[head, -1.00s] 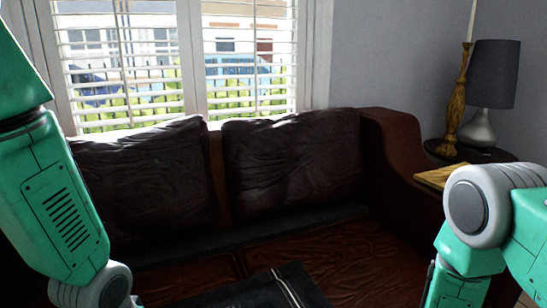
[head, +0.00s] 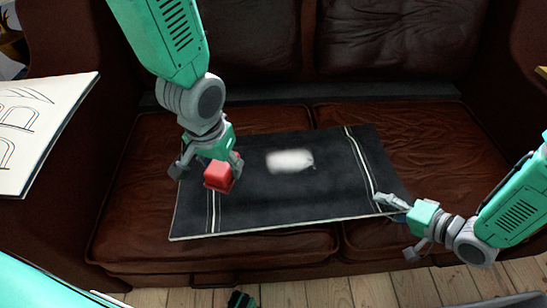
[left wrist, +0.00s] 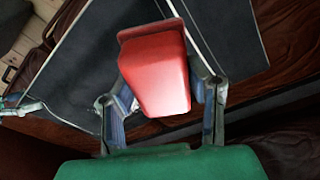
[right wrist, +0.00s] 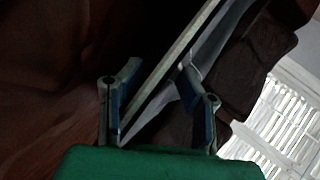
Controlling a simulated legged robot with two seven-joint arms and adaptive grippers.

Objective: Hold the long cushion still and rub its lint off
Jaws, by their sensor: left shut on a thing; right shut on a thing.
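The long cushion (head: 270,210) is a flat black slab with pale edging and white stripes near both ends. It lies on the sofa seat, its front edge towards me. A blurry white patch of lint (head: 290,161) is on its middle. My left gripper (head: 208,163) is shut on a red block-like tool (head: 219,174) over the cushion's left end; the tool also fills the middle of the left wrist view (left wrist: 158,75). Whether it touches the cushion I cannot tell. My right gripper (head: 398,222) is shut on the cushion's right front corner; its edge runs between the fingers in the right wrist view (right wrist: 165,85).
The brown leather sofa (head: 440,155) has a backrest behind and an armrest at the left. A white lettered board or cushion (head: 35,130) sits at the left edge. Wooden floorboards (head: 390,288) show in front.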

